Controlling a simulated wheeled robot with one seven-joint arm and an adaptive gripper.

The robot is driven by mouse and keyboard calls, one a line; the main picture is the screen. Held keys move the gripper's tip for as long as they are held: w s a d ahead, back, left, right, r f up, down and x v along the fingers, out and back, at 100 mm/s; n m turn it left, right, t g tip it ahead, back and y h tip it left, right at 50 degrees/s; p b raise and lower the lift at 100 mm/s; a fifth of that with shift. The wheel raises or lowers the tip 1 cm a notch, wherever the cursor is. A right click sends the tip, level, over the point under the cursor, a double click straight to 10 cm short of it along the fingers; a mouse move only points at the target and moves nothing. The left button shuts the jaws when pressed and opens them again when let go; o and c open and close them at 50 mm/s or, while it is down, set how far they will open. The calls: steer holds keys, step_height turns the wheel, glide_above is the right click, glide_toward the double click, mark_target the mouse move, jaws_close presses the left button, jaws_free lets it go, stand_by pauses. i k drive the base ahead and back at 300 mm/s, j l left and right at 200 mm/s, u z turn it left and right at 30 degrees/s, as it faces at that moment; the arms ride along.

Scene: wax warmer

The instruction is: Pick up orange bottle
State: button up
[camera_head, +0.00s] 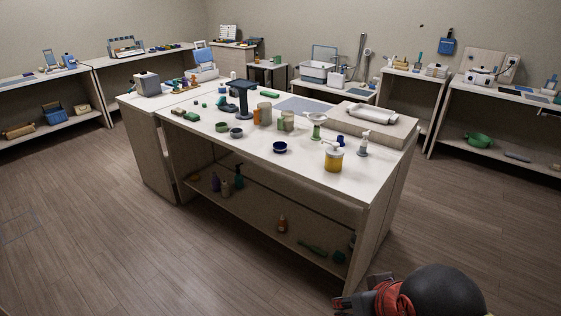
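A small orange bottle (283,223) stands upright on the lower shelf of the central table, right of the shelf's middle. A yellow-amber container with a white pump top (333,160) stands on the tabletop near the front right. A small orange cylinder (256,118) is farther back on the tabletop, partly behind other items. My gripper (347,304) shows only in part at the bottom edge, right of centre, below and in front of the table's right end. It is well apart from these items, and its finger opening cannot be made out.
The lower shelf (250,213) also holds dark bottles at its left and a green brush-like item (313,249) near the right. The tabletop overhangs it, with a right end panel (378,225). The wooden floor (180,260) in front is clear.

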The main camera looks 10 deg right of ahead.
mark_target(282, 224)
steer(key=z, duration=0.25)
steer(key=i+j+z, duration=0.2)
steer(key=z, duration=0.3)
steer(key=i+j+z, duration=0.1)
steer(key=j+z, duration=0.4)
steer(key=i+j+z, duration=0.1)
steer(key=j+z, duration=0.25)
steer(key=z, duration=0.15)
steer(key=j+z, duration=0.2)
steer(key=j, duration=1.7)
